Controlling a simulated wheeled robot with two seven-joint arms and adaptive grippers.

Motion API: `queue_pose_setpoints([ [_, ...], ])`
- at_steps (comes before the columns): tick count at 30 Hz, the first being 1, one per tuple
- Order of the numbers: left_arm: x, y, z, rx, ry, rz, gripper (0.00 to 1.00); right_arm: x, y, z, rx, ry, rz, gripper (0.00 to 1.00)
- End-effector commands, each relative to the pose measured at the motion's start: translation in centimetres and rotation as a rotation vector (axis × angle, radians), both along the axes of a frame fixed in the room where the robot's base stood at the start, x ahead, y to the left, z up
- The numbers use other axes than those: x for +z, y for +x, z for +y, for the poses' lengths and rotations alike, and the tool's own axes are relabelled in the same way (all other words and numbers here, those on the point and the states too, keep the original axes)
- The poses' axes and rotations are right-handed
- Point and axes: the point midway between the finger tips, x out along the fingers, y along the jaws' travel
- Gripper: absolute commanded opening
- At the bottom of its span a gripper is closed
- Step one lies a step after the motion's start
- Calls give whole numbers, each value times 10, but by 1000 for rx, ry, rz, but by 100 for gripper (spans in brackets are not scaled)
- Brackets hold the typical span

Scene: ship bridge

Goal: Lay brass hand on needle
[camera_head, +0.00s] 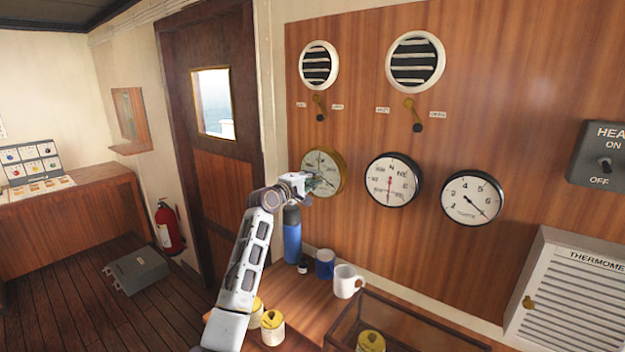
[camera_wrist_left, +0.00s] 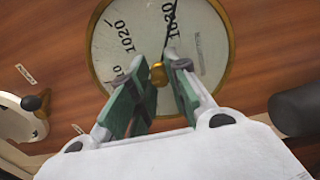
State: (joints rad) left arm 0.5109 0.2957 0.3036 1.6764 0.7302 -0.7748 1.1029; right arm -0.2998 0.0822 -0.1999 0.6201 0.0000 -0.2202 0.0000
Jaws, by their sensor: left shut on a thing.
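The brass-rimmed barometer (camera_head: 338,162) hangs on the wood panel, leftmost of the row of dials. Its white face (camera_wrist_left: 112,48) fills the top of the left wrist view. I cannot make out the brass hand apart from the knob. My right gripper is not in view.
A clock-like dial with a red hand (camera_head: 392,181) and another dial (camera_head: 471,199) hang to the right. Below stand a blue bottle (camera_head: 292,238), a blue mug (camera_head: 325,264), a white mug (camera_head: 347,282) and yellow-topped jars (camera_head: 272,328). Two round vents (camera_head: 318,65) are above.

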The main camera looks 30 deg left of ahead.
Motion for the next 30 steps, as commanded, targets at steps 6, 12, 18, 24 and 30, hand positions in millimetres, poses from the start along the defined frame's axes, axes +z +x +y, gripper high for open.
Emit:
queue_pose_setpoints([
  [6,-2,0,0,-1,54,-2,0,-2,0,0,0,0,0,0],
  [12,-2,0,0,-1,163,-9,0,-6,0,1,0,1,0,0],
  [18,-3,0,0,-1,323,-21,0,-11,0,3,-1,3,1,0],
  [24,-3,0,0,-1,512,-36,0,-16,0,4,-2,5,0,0],
  [30,-3,0,1,-1,702,-51,0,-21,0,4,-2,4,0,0],
])
